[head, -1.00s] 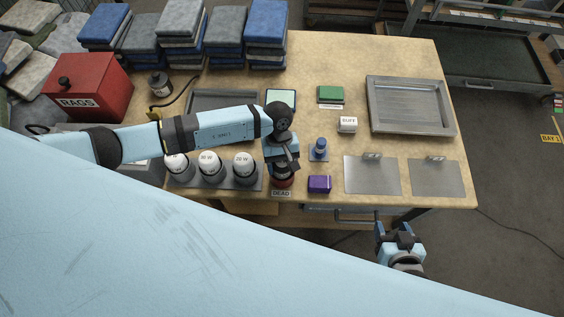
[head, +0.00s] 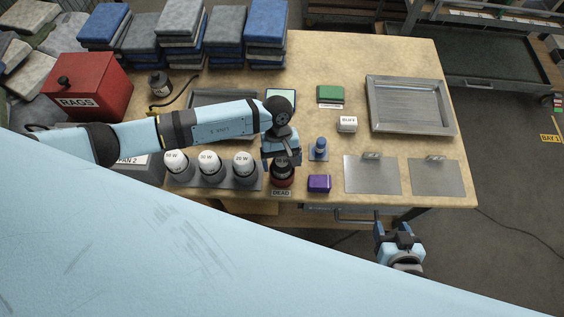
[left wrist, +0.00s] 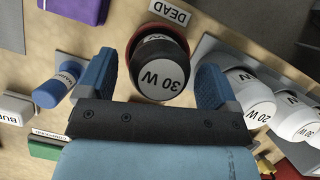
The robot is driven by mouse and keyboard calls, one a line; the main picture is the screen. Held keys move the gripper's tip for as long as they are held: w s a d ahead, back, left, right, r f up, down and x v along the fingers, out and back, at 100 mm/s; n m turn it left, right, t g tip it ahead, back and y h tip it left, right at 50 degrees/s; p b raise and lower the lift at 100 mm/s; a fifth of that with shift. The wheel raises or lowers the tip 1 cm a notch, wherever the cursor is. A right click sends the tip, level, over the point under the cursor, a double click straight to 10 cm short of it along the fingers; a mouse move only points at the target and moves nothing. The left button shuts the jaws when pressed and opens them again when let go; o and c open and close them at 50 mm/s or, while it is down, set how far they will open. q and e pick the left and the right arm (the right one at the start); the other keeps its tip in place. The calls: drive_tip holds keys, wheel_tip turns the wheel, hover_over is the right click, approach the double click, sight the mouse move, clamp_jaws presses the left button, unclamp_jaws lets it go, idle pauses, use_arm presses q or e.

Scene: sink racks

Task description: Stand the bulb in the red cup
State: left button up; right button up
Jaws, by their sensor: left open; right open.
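A dark bulb marked 30 W (left wrist: 163,74) stands in the red cup (left wrist: 137,33) in the left wrist view, its round top toward the camera. The cup (head: 282,183) is at the table's front edge in the head view, behind a DEAD label (head: 281,193). My left gripper (head: 282,161) is above the cup, open, with one finger on each side of the bulb and a visible gap to it. How deep the bulb sits is hidden. My right gripper (head: 397,235) is open and empty, in front of the table edge.
Several white-topped bulbs (head: 209,162) stand in a grey rack (head: 222,184) left of the cup. A purple block (head: 319,184) and a small blue bottle (head: 320,147) are close on the right. Metal plates (head: 371,175) lie further right.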

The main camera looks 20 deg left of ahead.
use_arm(q)
drive_tip(key=b+v, duration=0.2)
drive_tip(key=v, duration=0.8)
drive_tip(key=shift+w+r, duration=0.15)
drive_tip(key=shift+r, duration=0.15)
